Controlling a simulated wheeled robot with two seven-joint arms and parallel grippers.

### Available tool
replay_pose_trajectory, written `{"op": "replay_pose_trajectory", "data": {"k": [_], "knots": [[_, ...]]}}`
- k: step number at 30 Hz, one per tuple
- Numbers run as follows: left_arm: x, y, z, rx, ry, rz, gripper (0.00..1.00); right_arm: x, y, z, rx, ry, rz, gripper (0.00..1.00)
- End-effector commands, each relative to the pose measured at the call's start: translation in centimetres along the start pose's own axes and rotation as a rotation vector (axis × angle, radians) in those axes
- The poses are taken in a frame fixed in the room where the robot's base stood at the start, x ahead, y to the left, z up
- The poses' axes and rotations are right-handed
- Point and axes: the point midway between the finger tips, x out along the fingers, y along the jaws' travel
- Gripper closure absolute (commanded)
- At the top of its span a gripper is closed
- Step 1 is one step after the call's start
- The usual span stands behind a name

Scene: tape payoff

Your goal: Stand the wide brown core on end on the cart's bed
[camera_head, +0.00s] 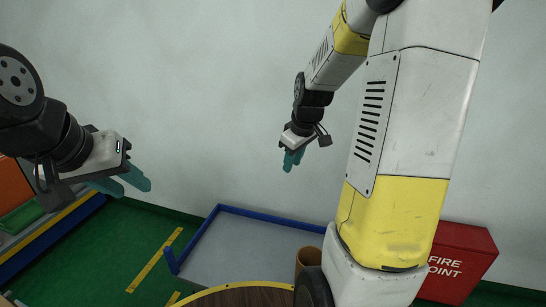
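A brown core (308,258), tube-shaped, shows upright at the lower middle. Its lower part is hidden by my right arm and the edge of a round wooden top, so I cannot tell what it stands on. The cart's bed (240,243) is a grey surface with a blue rim, and looks bare where it shows. My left gripper (122,184) is at the left, in the air, its teal fingers apart and empty. My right gripper (292,160) hangs in the air beyond the core, with nothing seen in it; its teal fingers overlap in this view.
A round wooden top (245,297) with a yellow rim is at the bottom. A red fire point box (461,262) stands at the right. A blue-edged bench (45,238) with orange and green items is at the left. Green floor with yellow marks lies between bench and cart.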

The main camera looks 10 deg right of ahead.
Motion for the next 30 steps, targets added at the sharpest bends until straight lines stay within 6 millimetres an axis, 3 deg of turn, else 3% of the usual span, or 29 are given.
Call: {"op": "replay_pose_trajectory", "data": {"k": [1,6,12,19,30], "knots": [[0.0,0.0,0.0,0.000,0.000,0.000,0.64,-3.0,-1.5,-0.1,0.045,0.034,0.008,0.73],[0.0,0.0,0.0,0.000,0.000,0.000,0.64,-10.3,-6.7,1.3,0.220,0.116,0.001,0.73],[0.0,0.0,0.0,0.000,0.000,0.000,0.64,-15.8,-12.4,4.6,0.404,0.202,-0.030,0.73],[0.0,0.0,0.0,0.000,0.000,0.000,0.64,-18.0,-15.7,7.2,0.521,0.248,-0.060,0.73],[0.0,0.0,0.0,0.000,0.000,0.000,0.64,-18.2,-16.0,7.5,0.537,0.252,-0.065,0.73]]}}
